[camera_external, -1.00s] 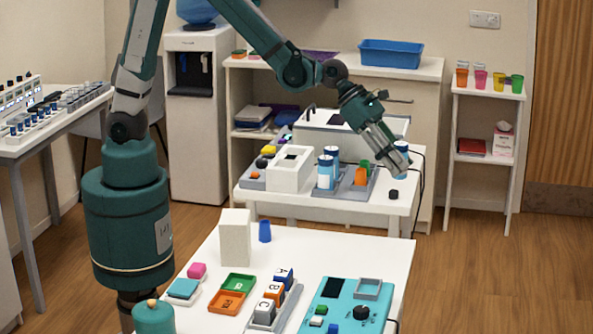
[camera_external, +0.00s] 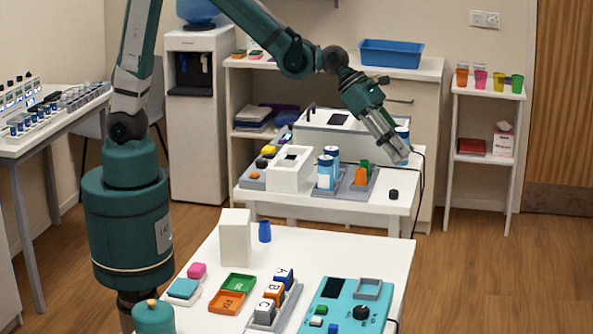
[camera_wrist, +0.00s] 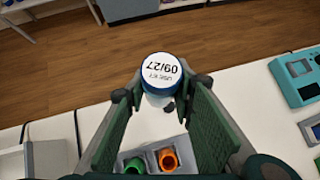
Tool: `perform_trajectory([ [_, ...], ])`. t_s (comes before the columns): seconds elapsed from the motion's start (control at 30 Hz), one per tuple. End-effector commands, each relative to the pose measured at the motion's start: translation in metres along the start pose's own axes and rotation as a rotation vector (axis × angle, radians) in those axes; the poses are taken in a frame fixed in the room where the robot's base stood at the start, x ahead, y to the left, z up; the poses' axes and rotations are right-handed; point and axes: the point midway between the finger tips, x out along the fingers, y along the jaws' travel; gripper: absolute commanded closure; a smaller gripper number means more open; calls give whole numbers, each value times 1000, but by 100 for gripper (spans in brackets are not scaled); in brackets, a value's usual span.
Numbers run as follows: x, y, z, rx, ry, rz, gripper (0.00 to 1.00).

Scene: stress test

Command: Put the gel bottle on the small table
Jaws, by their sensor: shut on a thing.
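My gripper (camera_external: 402,156) is at the right end of the white middle table (camera_external: 392,208). In the wrist view its fingers (camera_wrist: 162,92) are closed around a bottle (camera_wrist: 160,70) with a white top, upside-down print reading 09/27, and a blue rim. The bottle's blue-and-white upper part (camera_external: 403,132) shows behind the fingers in the external view; its lower part is hidden. Two similar blue-and-white bottles (camera_external: 325,172) stand on that table. I cannot tell which label marks gel, nor which table is the small one.
A grey holder with green and orange cups (camera_external: 361,176) and a white box (camera_external: 289,170) stand left of my gripper. A small black knob (camera_external: 394,194) lies near the right edge. The front table (camera_external: 330,250) holds blocks and a teal panel. A shelf (camera_external: 487,93) with cups stands right.

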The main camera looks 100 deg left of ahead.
Motion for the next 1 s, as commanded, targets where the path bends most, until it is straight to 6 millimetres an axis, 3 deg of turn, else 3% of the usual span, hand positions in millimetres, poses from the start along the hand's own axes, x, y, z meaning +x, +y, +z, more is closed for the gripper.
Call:
perform_trajectory([
  [0.37, -27, 1, 25, 0, 0, -1, 90],
  [0.77, -46, 20, -4, 23, 0, -27, 90],
  [1.0, -70, 37, -32, 54, 1, -60, 90],
])
